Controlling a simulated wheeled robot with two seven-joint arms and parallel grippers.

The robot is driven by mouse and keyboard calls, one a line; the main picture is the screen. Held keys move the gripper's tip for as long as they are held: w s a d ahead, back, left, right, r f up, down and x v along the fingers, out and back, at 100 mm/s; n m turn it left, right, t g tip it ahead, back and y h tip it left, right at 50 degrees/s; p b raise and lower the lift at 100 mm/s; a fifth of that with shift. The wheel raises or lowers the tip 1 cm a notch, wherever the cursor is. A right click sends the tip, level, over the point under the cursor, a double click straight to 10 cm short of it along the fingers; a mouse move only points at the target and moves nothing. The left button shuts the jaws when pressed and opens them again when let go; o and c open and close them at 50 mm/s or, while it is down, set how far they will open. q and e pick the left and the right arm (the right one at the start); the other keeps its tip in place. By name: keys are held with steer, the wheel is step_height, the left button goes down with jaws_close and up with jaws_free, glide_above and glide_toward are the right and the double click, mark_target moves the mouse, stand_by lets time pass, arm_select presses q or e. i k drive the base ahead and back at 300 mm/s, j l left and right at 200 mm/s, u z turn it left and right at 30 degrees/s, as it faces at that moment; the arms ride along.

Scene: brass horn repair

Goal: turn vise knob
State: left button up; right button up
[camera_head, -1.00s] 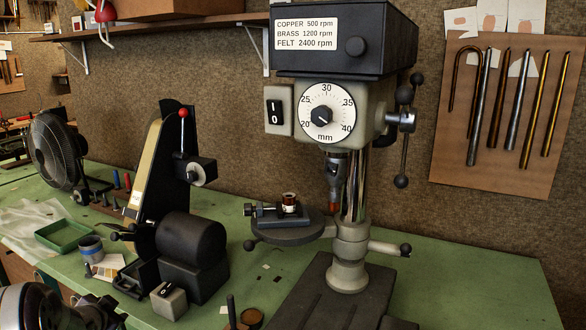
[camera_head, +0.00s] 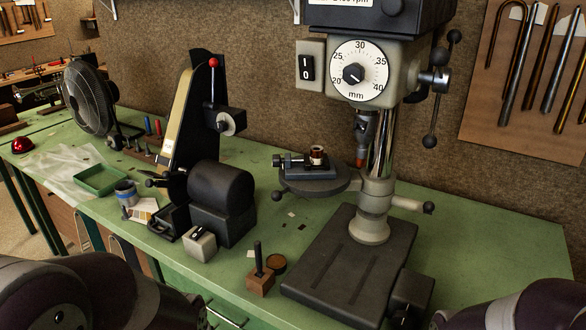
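The small vise (camera_head: 312,170) sits on the round table of the drill press, with a copper-coloured ring-like part (camera_head: 317,155) standing at it. The vise knob (camera_head: 279,161) shows as a small dark end at the vise's left side. Parts of my arms show at the lower left and lower right edges of the head view. Neither gripper is in view, so nothing shows of what they hold. No gripper is near the vise.
The drill press (camera_head: 372,120) stands over the vise, its lever at the right. A belt sander (camera_head: 200,150) stands to the left. A fan (camera_head: 90,97) stands far left. Bench space at the right is clear.

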mark_target(277, 160)
steer(key=i+j+z, duration=0.1)
steer(key=j, duration=0.3)
steer(key=i+j+z, duration=0.1)
steer(key=j, duration=0.3)
steer(key=i+j+z, duration=0.15)
steer(key=j, duration=0.3)
